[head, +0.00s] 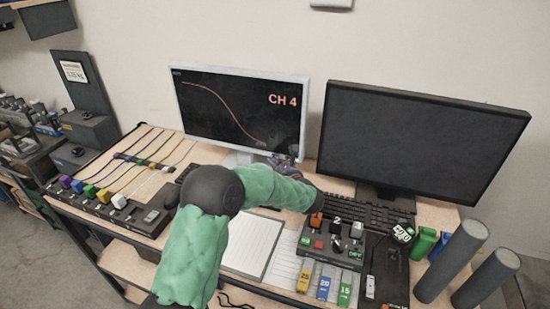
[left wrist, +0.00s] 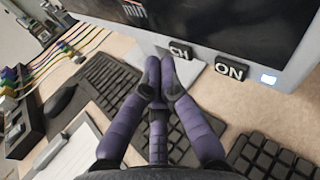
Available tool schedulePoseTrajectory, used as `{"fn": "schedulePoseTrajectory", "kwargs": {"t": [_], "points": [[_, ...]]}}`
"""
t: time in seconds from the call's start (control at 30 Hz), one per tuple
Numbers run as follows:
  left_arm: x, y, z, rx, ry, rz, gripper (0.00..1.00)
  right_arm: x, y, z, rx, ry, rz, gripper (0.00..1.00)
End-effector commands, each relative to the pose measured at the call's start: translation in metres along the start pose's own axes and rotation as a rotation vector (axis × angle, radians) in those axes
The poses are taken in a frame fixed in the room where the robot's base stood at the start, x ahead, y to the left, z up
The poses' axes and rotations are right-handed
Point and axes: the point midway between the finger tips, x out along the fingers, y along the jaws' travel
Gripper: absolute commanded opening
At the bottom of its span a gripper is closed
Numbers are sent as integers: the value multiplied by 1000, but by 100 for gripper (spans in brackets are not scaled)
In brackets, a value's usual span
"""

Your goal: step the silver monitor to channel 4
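The silver monitor (head: 307,110) stands at the back of the desk, its screen lit with a red curve and "CH 4". In the left wrist view its lower frame (left wrist: 285,82) carries a dark CH button (left wrist: 181,50), an ON button (left wrist: 231,68) and a lit white-blue lamp (left wrist: 268,79). My left gripper (head: 284,164) is at the monitor's lower right corner. In the left wrist view its purple fingers (left wrist: 162,72) are together and empty, with the tips at the CH button, partly covering it. I cannot tell whether they touch it. My right gripper is not in view.
A black monitor (head: 415,140) with a dark screen stands to the right. A keyboard (left wrist: 110,85) lies below the fingers. A control box (head: 335,240) with switches, a notepad (head: 250,245) and a cable panel (head: 110,210) fill the desk. Two grey cylinders (head: 451,261) (head: 486,279) rise at the right.

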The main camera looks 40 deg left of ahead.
Motion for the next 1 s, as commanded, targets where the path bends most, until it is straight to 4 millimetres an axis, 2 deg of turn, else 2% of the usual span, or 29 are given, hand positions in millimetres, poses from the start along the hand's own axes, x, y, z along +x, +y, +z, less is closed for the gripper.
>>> {"fn": "schedulePoseTrajectory", "kwargs": {"t": [0.47, 1.0], "points": [[-5, 5, 0, 0, 0, 0, 0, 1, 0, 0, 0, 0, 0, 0], [-35, 36, 0, 1, 1, -1, 0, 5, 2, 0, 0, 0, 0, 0]]}}
